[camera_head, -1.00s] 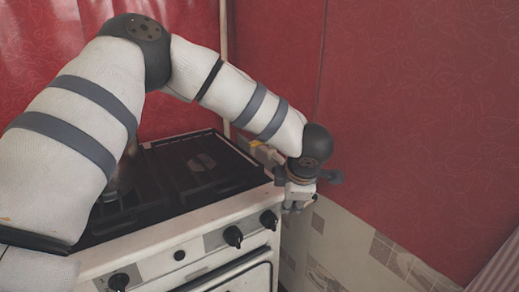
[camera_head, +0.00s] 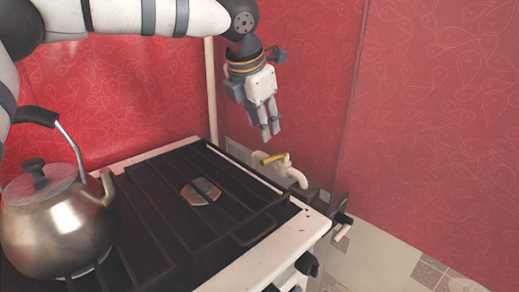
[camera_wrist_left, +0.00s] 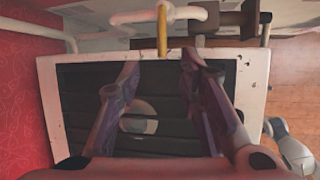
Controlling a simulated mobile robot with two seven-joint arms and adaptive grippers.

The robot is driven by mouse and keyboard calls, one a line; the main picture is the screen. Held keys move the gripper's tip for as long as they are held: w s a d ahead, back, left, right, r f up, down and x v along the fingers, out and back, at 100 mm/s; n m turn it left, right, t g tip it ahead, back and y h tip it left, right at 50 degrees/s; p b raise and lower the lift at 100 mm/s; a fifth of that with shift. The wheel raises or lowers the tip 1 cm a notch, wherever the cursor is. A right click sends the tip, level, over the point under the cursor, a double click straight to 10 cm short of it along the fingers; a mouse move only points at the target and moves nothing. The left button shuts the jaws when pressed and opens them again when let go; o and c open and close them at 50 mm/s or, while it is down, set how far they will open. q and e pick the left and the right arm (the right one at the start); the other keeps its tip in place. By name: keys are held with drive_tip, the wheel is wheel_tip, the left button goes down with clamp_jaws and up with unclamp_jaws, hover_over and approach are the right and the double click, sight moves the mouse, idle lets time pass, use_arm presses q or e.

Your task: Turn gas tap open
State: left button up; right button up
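The gas tap has a yellow lever (camera_head: 273,158) on a pale pipe (camera_head: 292,174), behind the stove's right back edge. My left gripper (camera_head: 270,135) hangs above the lever with its fingers pointing down, apart from it. In the left wrist view, the two fingers of the left gripper (camera_wrist_left: 160,65) stand apart with nothing between them. The yellow lever (camera_wrist_left: 162,32) shows just beyond the fingertips, roughly in line with the gap, with the pale pipe (camera_wrist_left: 187,12) beside it. My right gripper is not in view.
The stove (camera_head: 290,240) with its black grates fills the lower middle. A metal kettle (camera_head: 55,225) stands on its left part. A dark fixture (camera_head: 341,215) sits beyond the stove's right side. Red walls (camera_head: 440,120) close off the back and right.

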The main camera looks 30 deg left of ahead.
sight(269, 159)
use_arm(q)
drive_tip(key=b+x, duration=0.1)
drive_tip(key=x, duration=1)
drive_tip(key=shift+d+f, duration=0.15)
drive_tip(key=shift+f, duration=0.05)
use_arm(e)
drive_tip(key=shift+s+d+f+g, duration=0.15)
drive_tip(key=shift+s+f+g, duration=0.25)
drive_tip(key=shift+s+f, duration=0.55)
use_arm(q)
drive_tip(key=shift+c, duration=0.5)
clamp_jaws()
